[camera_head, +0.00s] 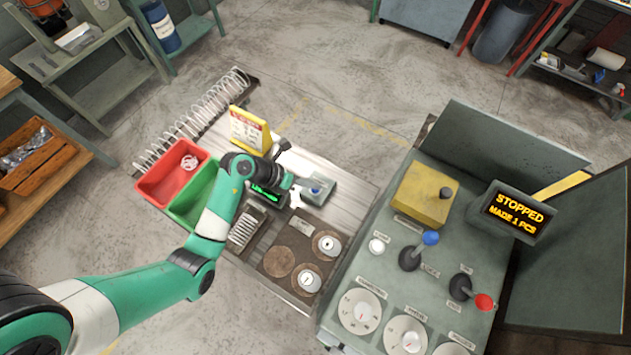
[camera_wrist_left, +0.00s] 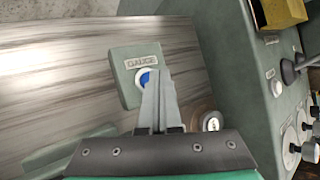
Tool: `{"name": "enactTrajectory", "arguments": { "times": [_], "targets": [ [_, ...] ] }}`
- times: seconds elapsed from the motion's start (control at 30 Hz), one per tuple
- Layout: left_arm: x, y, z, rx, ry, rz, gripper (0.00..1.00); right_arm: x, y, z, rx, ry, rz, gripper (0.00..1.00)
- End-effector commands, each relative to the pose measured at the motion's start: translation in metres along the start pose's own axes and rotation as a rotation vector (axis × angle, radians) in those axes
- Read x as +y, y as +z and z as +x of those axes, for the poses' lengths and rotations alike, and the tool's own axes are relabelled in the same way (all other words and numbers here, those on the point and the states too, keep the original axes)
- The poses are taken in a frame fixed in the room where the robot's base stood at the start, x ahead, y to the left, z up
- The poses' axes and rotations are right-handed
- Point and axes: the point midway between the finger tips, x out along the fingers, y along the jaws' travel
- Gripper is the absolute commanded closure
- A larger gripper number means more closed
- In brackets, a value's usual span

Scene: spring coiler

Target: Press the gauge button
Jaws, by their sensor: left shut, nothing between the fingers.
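The gauge box (camera_head: 324,184) is a small grey-green block on the metal worktable, with a blue button (camera_head: 315,190) on top. In the left wrist view the box (camera_wrist_left: 125,68) carries a "GAUGE" label, and the blue button (camera_wrist_left: 144,76) in its white ring is partly hidden by my fingers. My left gripper (camera_head: 297,199) is shut and empty, just left of the button. In the wrist view its fingertips (camera_wrist_left: 157,78) overlap the button's right edge. I cannot tell whether they touch it. My right gripper is not in view.
A red bin (camera_head: 165,180), a green bin (camera_head: 184,206) and a yellow sign (camera_head: 249,130) stand on the table's left. A green display (camera_head: 265,190) is by my wrist. On the right is the control panel with levers and a "STOPPED" screen (camera_head: 515,212).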

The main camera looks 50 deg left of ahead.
Motion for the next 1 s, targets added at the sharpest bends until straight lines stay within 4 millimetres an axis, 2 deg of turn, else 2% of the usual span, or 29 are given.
{"name": "enactTrajectory", "arguments": {
  "times": [1.0],
  "targets": [
    [0.0055, -0.0056, 0.0075, 0.0, 0.0, 0.0, 1.0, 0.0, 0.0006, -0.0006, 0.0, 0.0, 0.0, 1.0]
  ]
}}
